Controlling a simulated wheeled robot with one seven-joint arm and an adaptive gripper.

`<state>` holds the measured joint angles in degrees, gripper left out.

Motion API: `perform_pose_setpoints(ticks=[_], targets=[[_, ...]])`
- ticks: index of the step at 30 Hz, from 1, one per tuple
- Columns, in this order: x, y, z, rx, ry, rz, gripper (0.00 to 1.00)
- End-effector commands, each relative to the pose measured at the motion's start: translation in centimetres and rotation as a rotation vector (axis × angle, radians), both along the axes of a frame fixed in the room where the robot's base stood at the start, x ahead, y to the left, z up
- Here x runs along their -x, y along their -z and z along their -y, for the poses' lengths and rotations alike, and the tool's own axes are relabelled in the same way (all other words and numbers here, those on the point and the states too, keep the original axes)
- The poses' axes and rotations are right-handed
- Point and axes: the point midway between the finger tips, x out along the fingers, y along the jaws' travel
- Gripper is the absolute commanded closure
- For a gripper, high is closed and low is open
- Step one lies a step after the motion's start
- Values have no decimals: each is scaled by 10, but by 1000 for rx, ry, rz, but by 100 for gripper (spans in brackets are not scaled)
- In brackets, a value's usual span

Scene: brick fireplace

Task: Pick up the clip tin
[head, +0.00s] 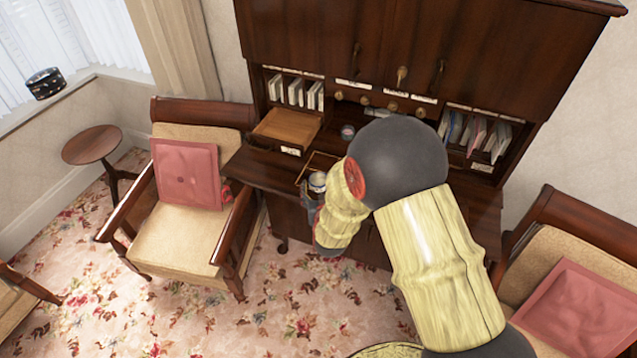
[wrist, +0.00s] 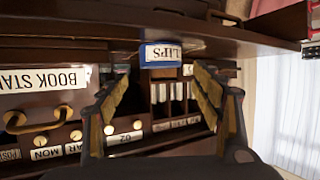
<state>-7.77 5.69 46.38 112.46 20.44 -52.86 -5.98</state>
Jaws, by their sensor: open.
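The clip tin (wrist: 160,53) is small and blue with a white label whose visible letters end a word like "CLIPS". It shows upside down at the top middle of the wrist view, against the dark desk surface. My gripper (wrist: 158,86) is open and empty, its two fingers well apart. The tin lies ahead of the gap between the fingertips, and I see no contact. In the head view my arm reaches over the desk front and largely hides my gripper.
The dark wooden desk (head: 268,172) has an open drawer (head: 286,127) and pigeonholes with booklets. A small round container (head: 348,132) stands on it. A cushioned armchair (head: 178,238) stands to the left, another (head: 578,295) to the right. Labelled drawers (wrist: 50,135) fill the wrist view's left.

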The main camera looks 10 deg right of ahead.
Motion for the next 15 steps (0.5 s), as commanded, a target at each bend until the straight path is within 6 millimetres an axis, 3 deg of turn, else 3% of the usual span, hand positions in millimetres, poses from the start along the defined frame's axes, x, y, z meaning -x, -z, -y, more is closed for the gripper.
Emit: perform_pose_setpoints(ticks=[15], targets=[[-44,25,6,-1,-1,0,34]])
